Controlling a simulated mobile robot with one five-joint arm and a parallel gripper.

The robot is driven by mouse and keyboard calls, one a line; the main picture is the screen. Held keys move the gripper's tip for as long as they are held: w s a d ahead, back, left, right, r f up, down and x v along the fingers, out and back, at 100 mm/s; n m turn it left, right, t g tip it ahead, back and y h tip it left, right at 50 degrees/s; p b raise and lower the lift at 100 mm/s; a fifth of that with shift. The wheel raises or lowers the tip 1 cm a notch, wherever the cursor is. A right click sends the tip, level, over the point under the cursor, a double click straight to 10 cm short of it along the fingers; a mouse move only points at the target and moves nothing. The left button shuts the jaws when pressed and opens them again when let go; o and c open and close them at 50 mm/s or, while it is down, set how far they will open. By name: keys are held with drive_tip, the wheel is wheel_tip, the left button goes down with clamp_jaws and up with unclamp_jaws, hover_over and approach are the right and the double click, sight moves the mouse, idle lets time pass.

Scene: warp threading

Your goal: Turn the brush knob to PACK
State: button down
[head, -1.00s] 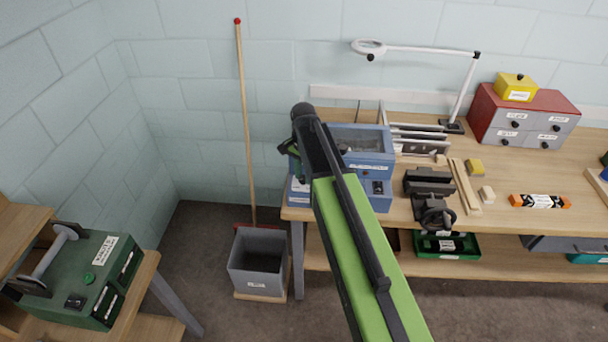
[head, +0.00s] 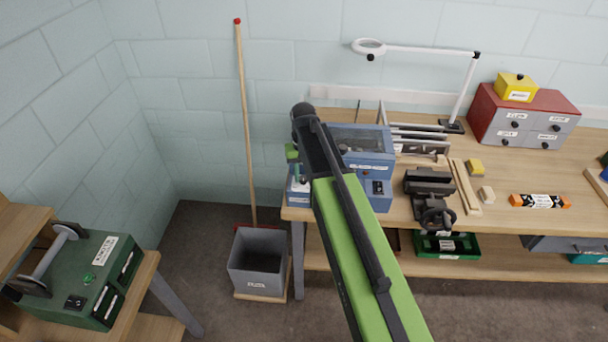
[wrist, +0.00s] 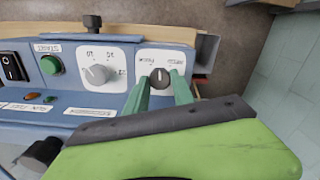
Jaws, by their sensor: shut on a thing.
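The brush knob (wrist: 160,77) is a small dark knob with a pale pointer line, on a white label plate at the right end of the blue machine's panel in the wrist view. The pointer is roughly upright in that view, between two small words; the left one seems to read PACK. My gripper (wrist: 162,88) has its green fingers around the knob, one on each side, shut on it. In the head view the blue machine (head: 368,143) stands on the bench, and my gripper (head: 297,170) is at its left side, partly behind my arm. The knob is hidden there.
Beside the knob in the wrist view are a larger grey dial (wrist: 97,74), a green START button (wrist: 51,65) and a black rocker switch (wrist: 12,67). A black vise (head: 430,190) stands right of the machine. A grey bin (head: 257,262) is on the floor.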

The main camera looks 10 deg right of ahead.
drive_tip(key=n, duration=0.4)
drive_tip(key=shift+s, duration=0.1)
drive_tip(key=shift+n, duration=1.8)
drive_tip(key=c, duration=1.1)
unclamp_jaws()
